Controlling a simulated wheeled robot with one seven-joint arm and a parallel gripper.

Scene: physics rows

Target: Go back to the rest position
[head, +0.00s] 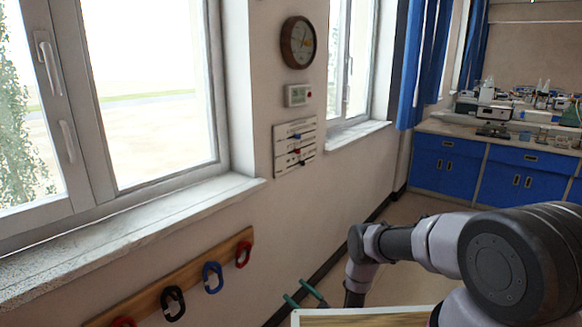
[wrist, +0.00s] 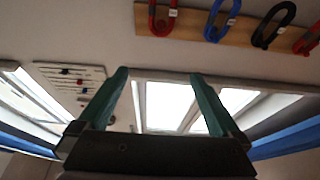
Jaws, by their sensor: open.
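My gripper (head: 302,292) shows low in the head view, its two green fingers apart with nothing between them. It stands out from the wall, to the right of a wooden rail with hooks. In the wrist view my gripper (wrist: 159,76) is also open and empty, its fingers framing bare wall and bright windows. My grey and black arm runs from the lower right of the head view to the gripper. No object touches the fingers.
The wooden rail (head: 150,296) holds red, blue and black loops; the blue loop (head: 213,277) hangs near its middle. A slider panel (head: 295,147), a small thermostat (head: 298,95) and a clock (head: 298,42) are on the wall. Blue cabinets (head: 447,166) stand far right. A pale-edged board (head: 350,312) lies below.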

